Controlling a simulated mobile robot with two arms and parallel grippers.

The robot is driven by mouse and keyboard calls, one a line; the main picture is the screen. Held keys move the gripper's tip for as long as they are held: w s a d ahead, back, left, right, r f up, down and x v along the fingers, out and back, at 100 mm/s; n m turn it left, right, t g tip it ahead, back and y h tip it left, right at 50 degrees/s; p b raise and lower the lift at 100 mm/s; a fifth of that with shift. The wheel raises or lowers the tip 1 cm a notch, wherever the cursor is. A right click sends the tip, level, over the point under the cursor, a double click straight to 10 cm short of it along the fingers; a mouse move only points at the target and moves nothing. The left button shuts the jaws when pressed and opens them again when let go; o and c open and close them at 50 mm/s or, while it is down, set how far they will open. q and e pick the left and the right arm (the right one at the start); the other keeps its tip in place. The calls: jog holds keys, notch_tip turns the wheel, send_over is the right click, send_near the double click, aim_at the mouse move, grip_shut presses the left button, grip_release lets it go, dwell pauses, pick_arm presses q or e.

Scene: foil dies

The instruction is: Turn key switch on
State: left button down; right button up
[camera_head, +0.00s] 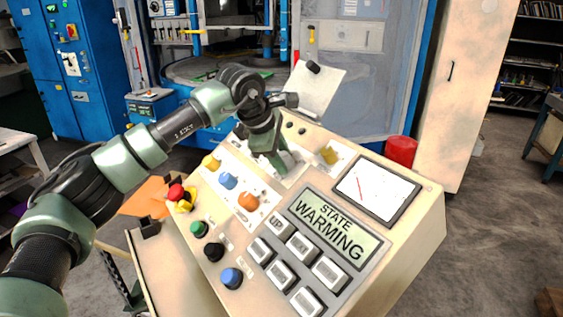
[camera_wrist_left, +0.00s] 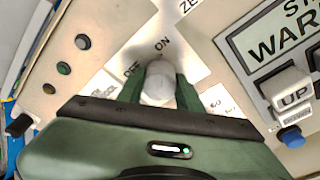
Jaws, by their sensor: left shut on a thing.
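My left gripper (camera_head: 281,163) reaches down onto the upper part of the sloping control panel. In the left wrist view its two green fingers (camera_wrist_left: 158,92) are shut on the key switch (camera_wrist_left: 158,80), a pale grey rounded piece between them. A white plate (camera_wrist_left: 185,55) behind it carries the words OFF and ON; OFF is at the left and ON is above the switch. Which mark the switch points to, I cannot tell. In the head view the gripper hides the switch. My right gripper is not in view.
The panel has a display (camera_head: 333,226) reading "STATE WARMING", grey buttons (camera_head: 281,276), a chart screen (camera_head: 377,190), an orange knob (camera_head: 248,201), a blue knob (camera_head: 228,181) and a red emergency button (camera_head: 175,192). A yellow knob (camera_head: 329,155) sits right of the gripper.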

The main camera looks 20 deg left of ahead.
pick_arm(q)
jog(key=shift+m, duration=0.8)
jog(key=shift+d+b, duration=0.1)
jog(key=shift+b, duration=0.2)
jog(key=c, duration=0.9)
grip_release()
jog(key=shift+c, duration=0.2)
jog(key=shift+s+r, duration=0.2)
jog(key=shift+r, duration=0.2)
jog(key=b+v, duration=0.1)
jog(key=v, duration=0.6)
jog(key=shift+b, duration=0.4)
